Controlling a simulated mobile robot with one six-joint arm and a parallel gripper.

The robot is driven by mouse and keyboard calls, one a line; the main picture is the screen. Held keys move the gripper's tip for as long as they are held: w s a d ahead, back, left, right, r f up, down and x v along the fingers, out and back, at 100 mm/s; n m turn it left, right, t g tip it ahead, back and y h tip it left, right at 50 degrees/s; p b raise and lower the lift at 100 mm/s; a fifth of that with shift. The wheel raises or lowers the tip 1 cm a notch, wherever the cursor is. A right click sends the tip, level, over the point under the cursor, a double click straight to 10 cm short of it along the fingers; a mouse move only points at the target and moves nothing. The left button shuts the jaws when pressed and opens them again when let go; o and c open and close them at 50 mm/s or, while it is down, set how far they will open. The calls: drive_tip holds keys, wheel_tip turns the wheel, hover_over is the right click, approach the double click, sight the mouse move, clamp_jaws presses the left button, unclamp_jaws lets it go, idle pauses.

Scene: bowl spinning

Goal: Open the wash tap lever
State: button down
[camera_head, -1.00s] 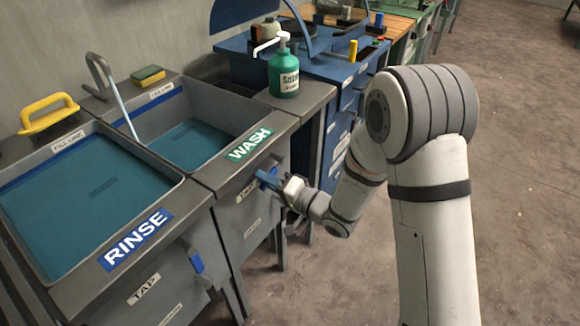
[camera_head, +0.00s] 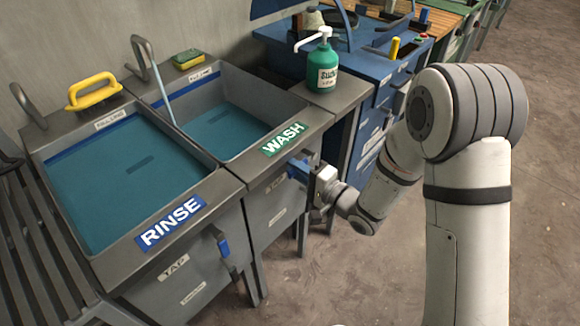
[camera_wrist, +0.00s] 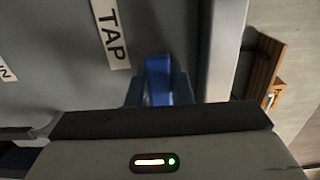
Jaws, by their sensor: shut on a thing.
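The blue wash tap lever (camera_head: 298,170) is on the front of the wash basin (camera_head: 258,100), below the green WASH sign (camera_head: 284,139). My gripper (camera_head: 308,175) is at the lever, in front of the basin panel. In the wrist view the lever (camera_wrist: 158,78) stands between the two fingers of my gripper (camera_wrist: 157,90), which is shut on it. The gripper body hides the near part of the lever. The TAP label (camera_wrist: 110,33) is beside it on the panel.
The rinse basin (camera_head: 200,205) with its own blue lever (camera_head: 222,243) is to the left. A green soap bottle (camera_head: 322,68) stands on the right rim. A blue bench (camera_head: 375,75) is behind. The floor at right is clear.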

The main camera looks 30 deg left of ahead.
drive_tip(key=shift+w+d+r, duration=0.1)
drive_tip(key=shift+w, duration=0.2)
drive_tip(key=c, duration=1.5)
unclamp_jaws()
drive_tip(key=shift+w, duration=0.1)
drive_tip(key=shift+c, duration=0.2)
drive_tip(key=shift+o, duration=1.3)
drive_tip(key=shift+s, duration=0.2)
drive_tip(key=s+d, duration=0.1)
drive_tip(key=d, duration=0.6)
drive_tip(key=shift+s+d, duration=0.15)
drive_tip(key=shift+d, duration=0.2)
